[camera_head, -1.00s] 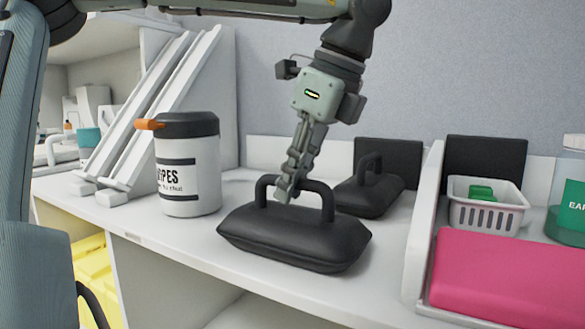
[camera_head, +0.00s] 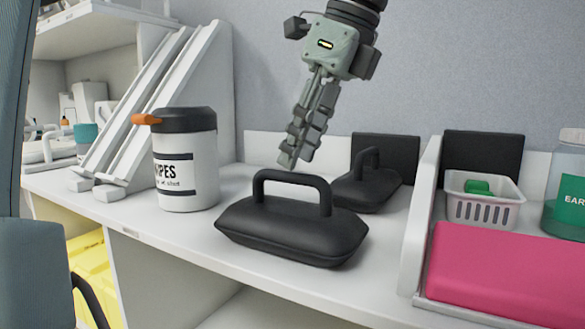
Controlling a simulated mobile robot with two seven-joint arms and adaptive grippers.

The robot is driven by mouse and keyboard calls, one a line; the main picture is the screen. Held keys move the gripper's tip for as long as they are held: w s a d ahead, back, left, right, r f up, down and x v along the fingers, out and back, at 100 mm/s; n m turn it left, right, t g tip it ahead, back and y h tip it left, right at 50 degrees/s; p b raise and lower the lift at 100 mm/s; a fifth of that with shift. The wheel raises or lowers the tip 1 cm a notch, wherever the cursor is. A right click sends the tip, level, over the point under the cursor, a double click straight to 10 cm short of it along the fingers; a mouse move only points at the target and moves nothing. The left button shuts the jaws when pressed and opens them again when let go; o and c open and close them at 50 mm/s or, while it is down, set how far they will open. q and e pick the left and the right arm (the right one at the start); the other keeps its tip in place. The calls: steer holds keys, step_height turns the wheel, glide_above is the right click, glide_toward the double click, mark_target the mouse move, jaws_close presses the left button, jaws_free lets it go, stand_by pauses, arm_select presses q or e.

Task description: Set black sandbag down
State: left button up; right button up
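A black sandbag (camera_head: 291,234) with an upright loop handle rests on the white counter (camera_head: 190,235) near its front edge. A second black sandbag (camera_head: 366,190) sits behind it to the right, against the wall side. My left gripper (camera_head: 288,160) hangs above and just behind the front sandbag's handle, clear of it, with nothing visible between its fingers. Its fingers point down and slightly left; they overlap from this angle, so their opening is hard to judge. My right gripper is not in view.
A white wipes canister (camera_head: 186,170) with a black lid and orange tab stands left of the sandbag. A white divider (camera_head: 420,220) stands at right. Beyond it are a pink pad (camera_head: 505,275), a white basket (camera_head: 485,210) and a green-labelled jar (camera_head: 568,195).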

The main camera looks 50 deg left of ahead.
arm_select(q)
steer(key=shift+v, duration=0.75)
steer(key=shift+d+r, duration=0.1)
steer(key=shift+r, duration=0.2)
steer(key=shift+d+r, duration=0.1)
steer(key=shift+r, duration=0.15)
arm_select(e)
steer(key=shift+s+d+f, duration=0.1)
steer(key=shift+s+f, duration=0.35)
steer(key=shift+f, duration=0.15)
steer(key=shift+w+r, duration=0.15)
